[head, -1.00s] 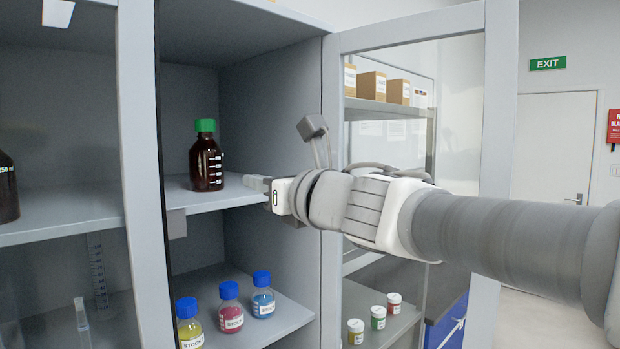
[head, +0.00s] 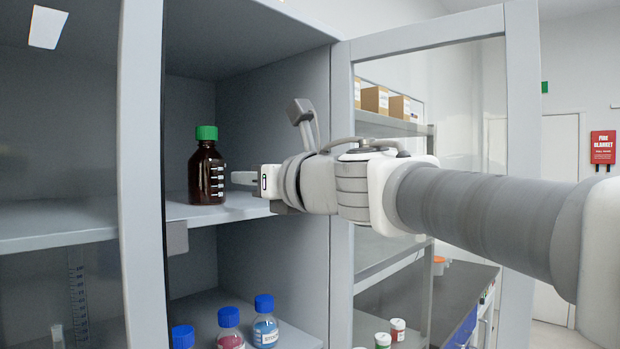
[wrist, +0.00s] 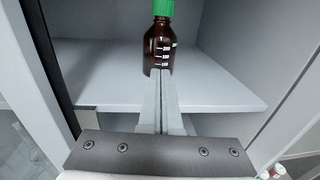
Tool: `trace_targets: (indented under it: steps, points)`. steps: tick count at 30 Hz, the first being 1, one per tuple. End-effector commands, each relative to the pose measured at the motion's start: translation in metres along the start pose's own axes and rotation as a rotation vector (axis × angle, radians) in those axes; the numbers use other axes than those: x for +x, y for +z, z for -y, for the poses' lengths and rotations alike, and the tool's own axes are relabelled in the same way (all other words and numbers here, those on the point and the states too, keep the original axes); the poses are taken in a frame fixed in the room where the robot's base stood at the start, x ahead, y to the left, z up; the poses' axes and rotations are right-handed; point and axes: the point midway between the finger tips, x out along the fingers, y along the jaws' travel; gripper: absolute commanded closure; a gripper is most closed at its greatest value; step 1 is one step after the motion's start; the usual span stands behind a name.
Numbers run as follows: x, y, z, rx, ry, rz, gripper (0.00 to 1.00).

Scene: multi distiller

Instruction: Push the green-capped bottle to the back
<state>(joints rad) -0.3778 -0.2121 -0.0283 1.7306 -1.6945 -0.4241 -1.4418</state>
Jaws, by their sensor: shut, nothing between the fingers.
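The green-capped bottle (head: 206,172) is brown glass with white markings and stands upright on the cabinet's upper shelf (head: 243,205). In the wrist view the bottle (wrist: 159,43) is straight ahead of my fingertips, and its lower edge is partly hidden behind them. My gripper (head: 236,178) is shut and empty, just right of the bottle in the head view, at the shelf's front. In the wrist view the closed fingers (wrist: 160,75) point at the bottle's lower part. I cannot tell whether they touch it.
The open glass door (head: 342,190) is beside my arm on the right. A door frame (head: 140,180) stands left of the bottle. Blue-capped bottles (head: 264,325) stand on the lower shelf. The shelf (wrist: 210,85) looks clear beside the bottle.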

Motion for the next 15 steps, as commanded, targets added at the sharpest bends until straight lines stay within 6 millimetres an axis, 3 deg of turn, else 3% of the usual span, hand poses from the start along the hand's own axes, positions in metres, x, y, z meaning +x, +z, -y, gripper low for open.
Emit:
trace_targets:
  steps: [6, 15]
  points:
    - [0.042, -0.001, -0.001, 0.001, 0.003, -0.002, 1.0]
    - [0.075, 0.0, -0.001, 0.0, 0.002, 0.0, 1.0]
